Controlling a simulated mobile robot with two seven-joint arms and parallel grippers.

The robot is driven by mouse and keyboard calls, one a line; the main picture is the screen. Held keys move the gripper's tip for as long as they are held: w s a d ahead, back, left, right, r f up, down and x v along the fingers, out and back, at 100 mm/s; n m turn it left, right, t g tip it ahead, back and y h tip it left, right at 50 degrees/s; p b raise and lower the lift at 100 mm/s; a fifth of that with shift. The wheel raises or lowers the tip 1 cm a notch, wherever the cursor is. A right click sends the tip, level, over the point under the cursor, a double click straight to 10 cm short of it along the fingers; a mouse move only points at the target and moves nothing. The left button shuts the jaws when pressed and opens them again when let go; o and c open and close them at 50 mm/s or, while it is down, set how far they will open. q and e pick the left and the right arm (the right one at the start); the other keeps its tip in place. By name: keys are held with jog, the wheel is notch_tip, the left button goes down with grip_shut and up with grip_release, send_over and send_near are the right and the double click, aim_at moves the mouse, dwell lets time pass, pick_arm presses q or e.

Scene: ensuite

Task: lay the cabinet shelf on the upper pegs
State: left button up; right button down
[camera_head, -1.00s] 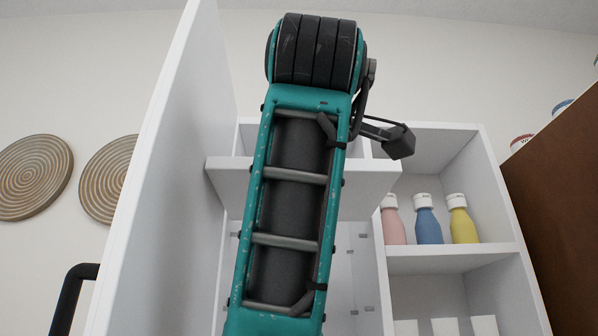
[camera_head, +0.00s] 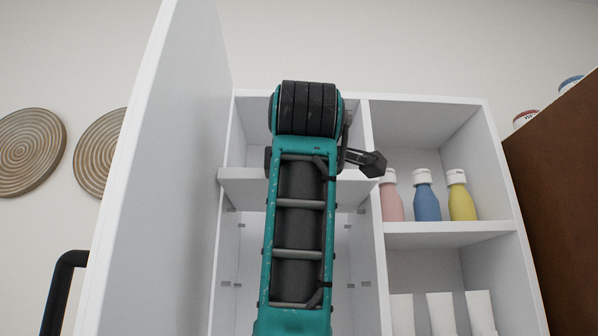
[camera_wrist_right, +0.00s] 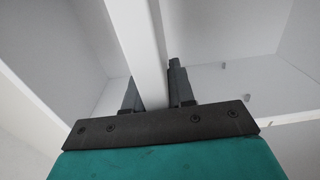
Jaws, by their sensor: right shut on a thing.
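The cabinet shelf (camera_head: 245,186) is a white board across the left bay of the white cabinet (camera_head: 428,100), roughly level. Its ends overlap the bay's side edges in the head view; whether it touches them I cannot tell. My right gripper (camera_wrist_right: 153,78) is shut on the shelf's edge, one dark finger on each side of the board (camera_wrist_right: 138,40). In the head view my arm hides that grip and the shelf's middle. Small grey upper pegs (camera_head: 361,211) show just below the shelf, with lower pegs (camera_head: 365,284) further down. My left gripper is out of view.
The open white door (camera_head: 165,170) with a black handle (camera_head: 62,285) stands close on the left. The right bay holds pink, blue (camera_head: 425,197) and yellow bottles, with white tubes (camera_head: 440,312) below. A brown panel (camera_head: 560,190) is at far right.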

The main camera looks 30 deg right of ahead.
jog(key=shift+p+x, duration=0.3)
jog(key=shift+x, duration=0.55)
jog(key=shift+p+x, duration=0.35)
jog(key=shift+x, duration=0.5)
jog(key=shift+p+x, duration=0.8)
jog(key=shift+x, duration=1)
jog(key=shift+w+d, duration=0.25)
jog(key=shift+w, duration=0.15)
jog(key=shift+r+p, duration=0.1)
jog(key=shift+p, duration=0.2)
jog(key=shift+f+b, duration=0.55)
jog(key=shift+f, duration=0.15)
jog(key=c, duration=1)
grip_release()
jog(key=shift+s, duration=0.1)
jog(key=shift+o, duration=0.7)
jog(key=shift+f, duration=0.1)
